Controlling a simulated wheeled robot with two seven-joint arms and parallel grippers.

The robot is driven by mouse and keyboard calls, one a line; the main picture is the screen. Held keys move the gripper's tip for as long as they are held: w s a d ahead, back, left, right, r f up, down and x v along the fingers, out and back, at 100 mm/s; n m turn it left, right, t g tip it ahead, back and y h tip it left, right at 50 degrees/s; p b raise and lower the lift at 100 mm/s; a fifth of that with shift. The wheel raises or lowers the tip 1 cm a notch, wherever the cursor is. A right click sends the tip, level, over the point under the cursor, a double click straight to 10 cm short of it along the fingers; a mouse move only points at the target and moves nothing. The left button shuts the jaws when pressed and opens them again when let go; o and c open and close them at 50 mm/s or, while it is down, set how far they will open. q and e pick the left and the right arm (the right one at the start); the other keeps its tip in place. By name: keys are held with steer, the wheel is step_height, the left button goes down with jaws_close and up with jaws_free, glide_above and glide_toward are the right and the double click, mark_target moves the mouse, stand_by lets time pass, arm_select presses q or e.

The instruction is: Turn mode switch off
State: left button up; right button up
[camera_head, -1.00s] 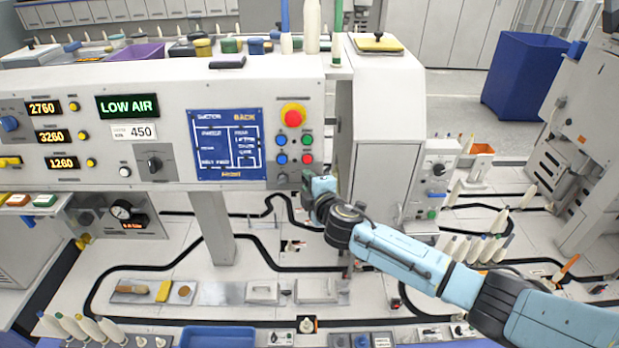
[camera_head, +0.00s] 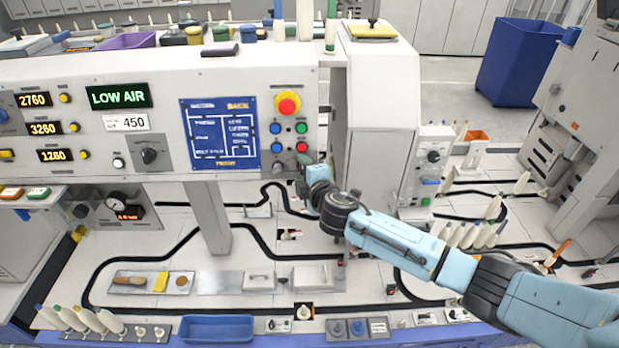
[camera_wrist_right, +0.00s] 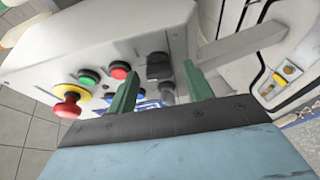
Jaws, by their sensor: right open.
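A black rotary switch (camera_wrist_right: 158,66) sits on the underside end of the control panel's button group, beside the red button (camera_wrist_right: 118,70), in the right wrist view. A grey knob (camera_wrist_right: 167,92) is next to it. My right gripper (camera_wrist_right: 160,85) is open, its two green fingers spread with the black switch showing between them, contact not visible. In the head view my right gripper (camera_head: 304,166) is at the panel's lower right corner and hides the black switch. Another black rotary knob (camera_head: 148,156) is left of the blue screen. No readable label tells which is the mode switch. My left gripper is out of view.
A red emergency stop (camera_head: 287,103) on a yellow ring, a green button (camera_head: 301,127) and blue buttons (camera_head: 275,128) lie close above. A grey cabinet (camera_head: 385,110) stands just right of the gripper.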

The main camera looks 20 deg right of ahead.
steer(key=v, duration=1.3)
steer(key=shift+b, duration=0.35)
steer(key=shift+s+d, duration=0.1)
steer(key=s+d+f+m+g+h+b, duration=0.1)
steer(key=d+f+m+g+b, duration=0.1)
steer(key=f, duration=0.8)
steer(key=s+d+f+m+g+b, duration=0.1)
steer(key=d+f+g+b, duration=0.15)
steer(key=f, duration=0.85)
steer(key=s+d+f+m+g+b, duration=0.25)
steer(key=s+f, duration=0.35)
steer(key=f, duration=0.5)
steer(key=s+d+f+m+g+b, duration=0.1)
steer(key=s+f+m+b, duration=0.3)
steer(key=f, duration=0.8)
steer(key=s+f+m+g+b, duration=0.1)
steer(key=s+f+m+g, duration=0.1)
steer(key=s+f, duration=0.5)
steer(key=s+a+f+m+g+b, duration=0.1)
steer(key=s+f, duration=0.6)
steer(key=s, duration=0.9)
steer(key=s+a+f+m+g+b, duration=0.1)
steer(key=s+f+m+g+b, duration=0.2)
steer(key=s+f, duration=0.5)
steer(key=s, duration=0.3)
steer(key=shift+s+a, duration=0.25)
steer(key=shift+s, duration=0.15)
steer(key=shift+c, duration=0.4)
